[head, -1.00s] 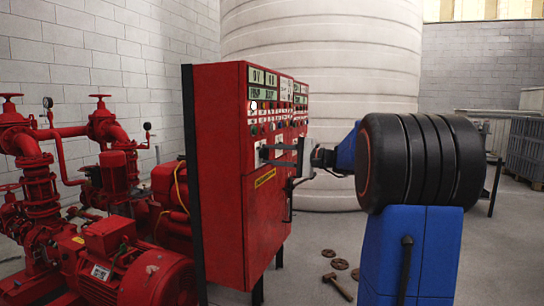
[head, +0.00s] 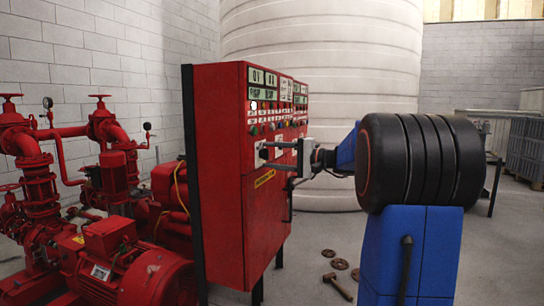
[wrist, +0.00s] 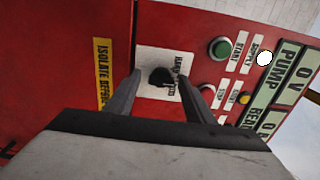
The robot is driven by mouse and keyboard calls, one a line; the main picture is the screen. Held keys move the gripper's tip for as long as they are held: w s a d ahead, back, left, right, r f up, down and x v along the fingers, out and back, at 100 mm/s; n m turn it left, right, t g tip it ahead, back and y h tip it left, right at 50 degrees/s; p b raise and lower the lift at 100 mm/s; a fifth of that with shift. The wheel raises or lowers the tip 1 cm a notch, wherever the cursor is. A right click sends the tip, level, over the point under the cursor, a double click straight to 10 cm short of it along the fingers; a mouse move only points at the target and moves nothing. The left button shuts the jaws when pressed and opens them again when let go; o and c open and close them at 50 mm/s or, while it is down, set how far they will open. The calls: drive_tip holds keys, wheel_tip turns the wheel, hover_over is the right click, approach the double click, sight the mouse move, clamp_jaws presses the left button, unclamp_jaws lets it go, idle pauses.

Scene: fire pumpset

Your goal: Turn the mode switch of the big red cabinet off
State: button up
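The big red cabinet (head: 235,170) stands left of my arm, its control panel facing right. In the wrist view the mode switch (wrist: 160,76) is a black knob on a white plate with dark lettering, partly covered by the knob. My gripper (head: 265,154) is open and points at the cabinet front. In the wrist view its two fingers stand on either side of the switch, with a gap around the knob. I cannot tell whether the fingertips reach level with the knob.
In the wrist view a green button (wrist: 221,48) and a yellow button (wrist: 243,99) sit right of the switch. A yellow label (wrist: 103,73) is on its left. Red pumps (head: 125,265) stand left of the cabinet. A hammer (head: 337,286) lies on the floor.

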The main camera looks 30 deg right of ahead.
idle(0.3)
drive_tip(key=v, duration=1.7)
drive_tip(key=shift+s+d, duration=0.15)
drive_tip(key=s+a+f+n+g+h, duration=0.1)
drive_tip(key=s+a+f+g, duration=0.15)
drive_tip(key=a+f, duration=0.4)
drive_tip(key=s+a+f+n+g+h, duration=0.1)
drive_tip(key=s+a+f+g, duration=0.15)
drive_tip(key=a, duration=0.75)
drive_tip(key=s+a+f+n+g+h, duration=0.1)
drive_tip(key=s+a+f+g, duration=0.15)
drive_tip(key=a+f, duration=0.45)
drive_tip(key=s+a+f+n+g+h, duration=0.1)
drive_tip(key=s+a+f+n+h, duration=0.2)
drive_tip(key=s+f, duration=0.4)
drive_tip(key=s+a+f+n+g+h, duration=0.1)
drive_tip(key=s+a+f+n+h, duration=0.1)
drive_tip(key=s+f+n+h, duration=0.2)
drive_tip(key=shift+s+a+f+h, duration=0.45)
drive_tip(key=shift+s+f, duration=1.4)
drive_tip(key=shift+s, duration=2)
drive_tip(key=shift+d, duration=0.1)
